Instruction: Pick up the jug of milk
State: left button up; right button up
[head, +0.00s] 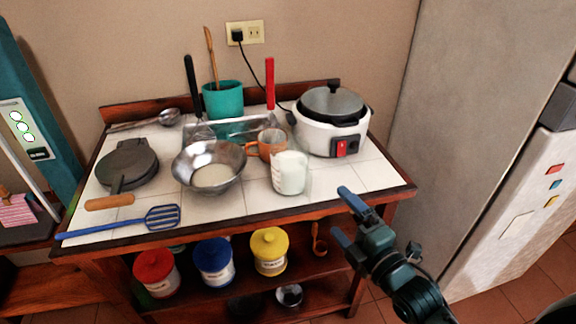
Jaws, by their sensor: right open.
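The jug of milk (290,173) is a clear glass jug with white milk in it. It stands upright on the white tiled tabletop, near the front edge and right of the middle. My right gripper (341,213) comes in from the lower right, with blue fingertips spread apart and empty. It is right of the jug and nearer to me, by the table's front right edge, and does not touch the jug. My left gripper is not in view.
A metal bowl (209,168) stands left of the jug. An orange mug (268,144) is close behind it, and a white cooker (330,122) is behind right. A blue spatula (130,224) lies front left. Tiles right of the jug (370,176) are clear. A fridge (480,150) stands at right.

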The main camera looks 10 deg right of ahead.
aim_at(312, 186)
jog(key=x, duration=0.4)
jog(key=p+x, duration=0.1)
jog(key=x, duration=0.6)
jog(key=shift+w+a, duration=0.3)
jog(key=shift+a, duration=0.1)
jog(key=shift+c, duration=0.2)
jog(key=shift+f, duration=0.1)
jog(key=c, duration=1.4)
